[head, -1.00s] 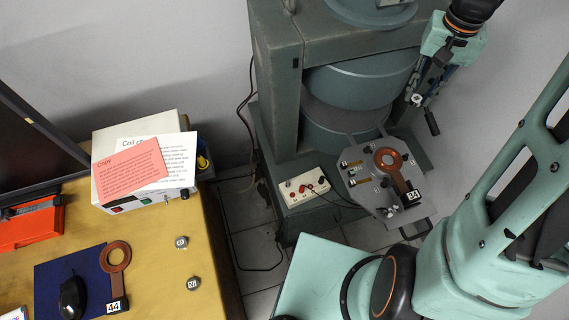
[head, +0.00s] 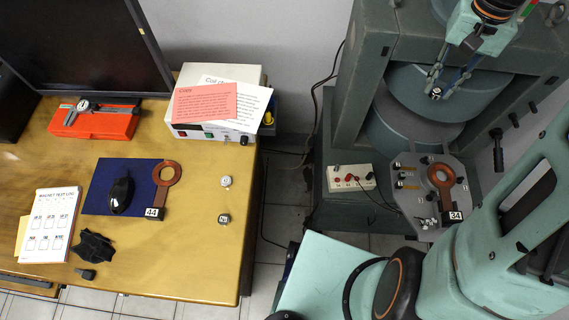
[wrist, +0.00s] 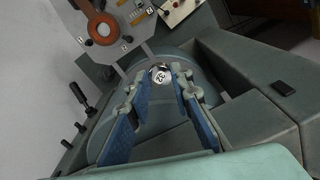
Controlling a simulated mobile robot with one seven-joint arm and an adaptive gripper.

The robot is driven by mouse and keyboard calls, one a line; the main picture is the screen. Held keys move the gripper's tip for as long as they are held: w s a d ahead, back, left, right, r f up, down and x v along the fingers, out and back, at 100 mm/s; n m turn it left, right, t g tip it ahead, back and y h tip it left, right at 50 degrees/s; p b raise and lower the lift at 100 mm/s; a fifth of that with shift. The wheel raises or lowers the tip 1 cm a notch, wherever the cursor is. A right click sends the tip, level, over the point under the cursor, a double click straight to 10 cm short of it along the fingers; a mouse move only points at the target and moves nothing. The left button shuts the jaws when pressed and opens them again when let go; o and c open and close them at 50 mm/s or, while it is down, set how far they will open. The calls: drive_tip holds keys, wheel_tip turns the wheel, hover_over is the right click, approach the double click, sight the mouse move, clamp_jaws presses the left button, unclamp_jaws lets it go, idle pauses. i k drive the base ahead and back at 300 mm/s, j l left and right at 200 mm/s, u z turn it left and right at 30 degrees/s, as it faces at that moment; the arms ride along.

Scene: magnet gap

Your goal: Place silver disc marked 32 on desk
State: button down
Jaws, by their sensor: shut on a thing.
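My gripper (head: 437,91) is in front of the big magnet's round pole pieces in the head view. In the wrist view my gripper (wrist: 160,80) is shut on a silver disc marked 32 (wrist: 161,76), held at its fingertips with the number facing the camera. The disc (head: 436,94) is small in the head view. The wooden desk (head: 170,235) is at left, well away from my gripper. Two small silver discs, one above (head: 225,181) and one below (head: 224,218), lie near its right edge; their marks are too small to read.
The desk holds a white box (head: 220,136) with papers, a blue mat (head: 100,190) with a mouse and copper ring, a notepad (head: 48,222) and a black cloth (head: 93,246). The magnet (head: 362,75) and a grey plate with a ring (head: 405,165) surround my arm. The desk's front middle is clear.

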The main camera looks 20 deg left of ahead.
sight(202, 229)
drive_tip(key=k+u, duration=0.15)
drive_tip(key=u, duration=0.9)
